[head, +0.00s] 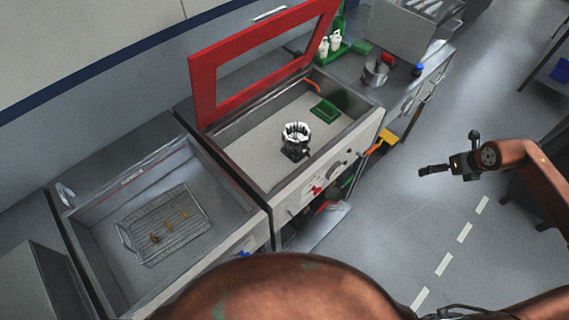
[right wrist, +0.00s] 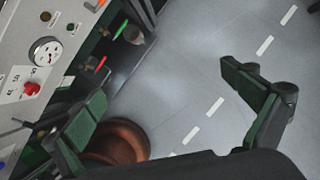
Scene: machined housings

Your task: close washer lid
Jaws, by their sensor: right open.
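The washer's lid (head: 205,88) is a red rectangular frame. It stands raised, tilted up at the back of the washer (head: 240,167). The open washer basin holds a dark part with a white toothed top (head: 295,141) and a small green tray (head: 326,110). My right gripper (head: 436,169) is open and empty, out over the floor to the right of the washer, well apart from the lid. In the right wrist view its two fingers (right wrist: 162,88) are spread, with floor between them. The lid is not in that view. My left gripper is not in view.
A second basin (head: 90,187) with a wire basket (head: 137,254) stands left of the washer. The washer's front panel has a gauge (right wrist: 45,52) and a red knob (right wrist: 31,89).

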